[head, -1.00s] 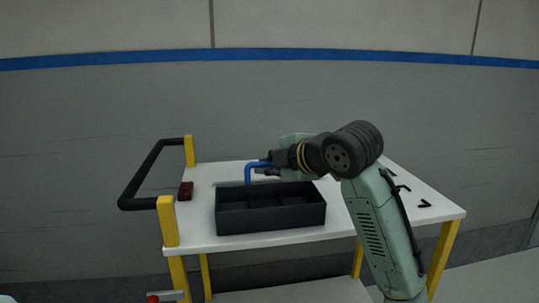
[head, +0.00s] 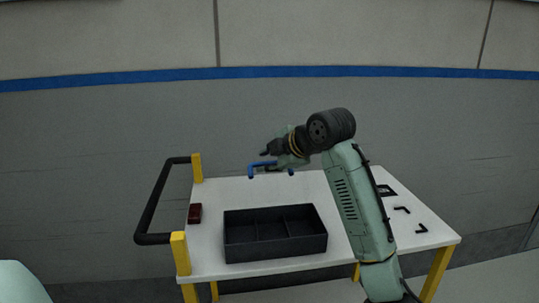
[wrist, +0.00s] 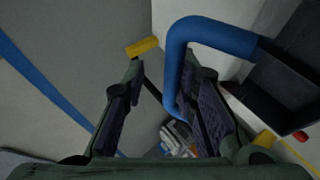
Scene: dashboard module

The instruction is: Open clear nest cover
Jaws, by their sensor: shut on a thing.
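A blue bar handle (head: 270,164) shows behind the black compartment tray (head: 233,251) on the white cart top. It is large in the wrist view (wrist: 190,48), where it bends and runs down between my fingers, close to the right one. My gripper (head: 266,155) is at this handle, above and behind the tray. In the wrist view my fingers (wrist: 160,105) stand apart with the handle between them; the exact contact is partly hidden. I cannot make out a clear cover panel. The tray's compartments look dark and empty.
A dark red block (head: 195,213) lies on the cart's left side. A black push handle (head: 157,198) with yellow posts stands at the left edge. Small black L-shaped pieces (head: 402,210) lie at the right.

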